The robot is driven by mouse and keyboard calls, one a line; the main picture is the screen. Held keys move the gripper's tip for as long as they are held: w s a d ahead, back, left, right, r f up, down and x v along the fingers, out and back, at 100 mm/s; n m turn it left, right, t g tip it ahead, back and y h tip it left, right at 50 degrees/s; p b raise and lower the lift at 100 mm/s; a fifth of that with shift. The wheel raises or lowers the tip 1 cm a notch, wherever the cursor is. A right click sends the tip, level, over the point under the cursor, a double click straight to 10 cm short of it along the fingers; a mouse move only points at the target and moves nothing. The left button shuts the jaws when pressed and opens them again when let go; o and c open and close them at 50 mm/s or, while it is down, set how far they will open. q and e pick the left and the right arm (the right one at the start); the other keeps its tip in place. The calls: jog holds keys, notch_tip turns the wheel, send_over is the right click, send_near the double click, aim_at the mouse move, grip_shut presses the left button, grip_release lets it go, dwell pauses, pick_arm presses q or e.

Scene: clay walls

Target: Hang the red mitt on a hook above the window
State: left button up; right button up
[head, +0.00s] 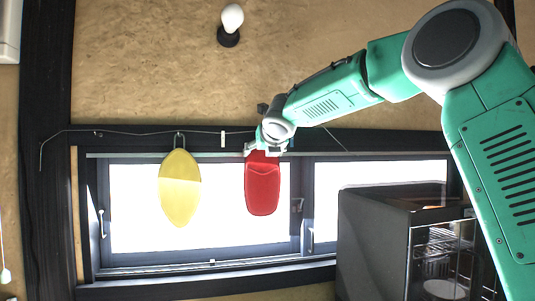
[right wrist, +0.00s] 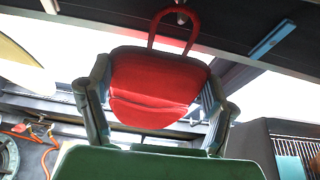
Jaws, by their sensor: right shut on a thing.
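The red mitt (head: 262,190) hangs down in front of the window, just below the dark beam over it. My right gripper (head: 263,147) is at its top end. In the right wrist view the mitt (right wrist: 155,85) sits between both fingers, which are shut on it. Its red loop (right wrist: 153,32) stands up toward the beam. A small pale hook (right wrist: 182,17) shows at the loop's top; I cannot tell whether the loop is around it. The window (head: 225,235) is behind the mitt. My left gripper is not in view.
A yellow mitt (head: 180,190) hangs from a hook left of the red one. A dark oven-like cabinet (head: 375,235) stands at lower right. A wire (head: 110,131) runs along the beam. A white bulb (head: 232,18) is on the wall above.

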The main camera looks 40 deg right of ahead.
jog(key=x, duration=0.2)
jog(key=shift+w+d+f, duration=0.1)
jog(key=shift+w+d, duration=0.1)
jog(key=shift+d, duration=0.05)
jog(key=shift+w+d+f, duration=0.1)
jog(key=shift+d+f, duration=0.15)
jog(key=shift+d, duration=0.15)
jog(key=shift+a, duration=0.4)
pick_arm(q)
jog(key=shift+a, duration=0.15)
